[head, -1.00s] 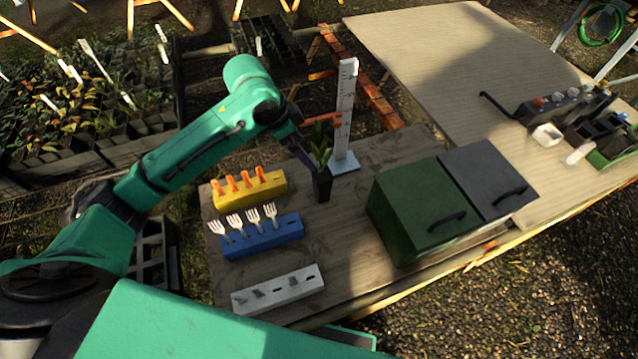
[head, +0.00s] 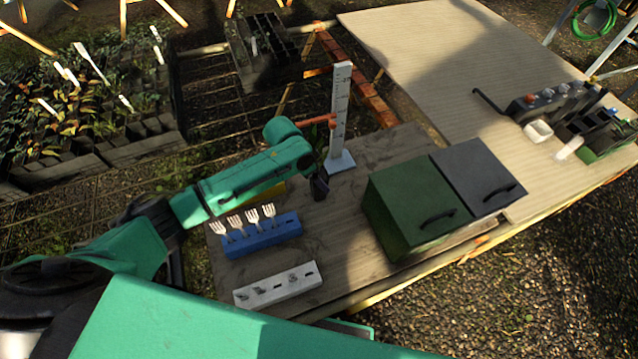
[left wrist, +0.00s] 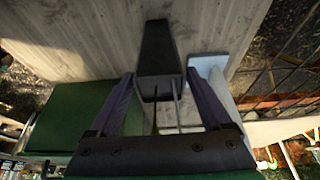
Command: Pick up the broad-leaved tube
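A dark square tube (head: 321,187) stands on the wooden table; in the head view my left gripper (head: 312,176) and forearm hide most of it and its plant. In the left wrist view the tube (left wrist: 158,50) lies ahead, between and just beyond the fingertips of my left gripper (left wrist: 158,78). The two fingers are spread, with visible gaps on both sides of the tube. Only thin strands, one greenish, show below the tube's rim, so I cannot tell the leaf shape. My right gripper is not in view.
A white measuring post (head: 341,115) stands close behind the tube. A blue block (head: 262,238) with white forks, a partly hidden yellow block (head: 272,194) and a white slotted block (head: 278,286) lie left. Green (head: 415,207) and grey (head: 482,177) boxes stand right.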

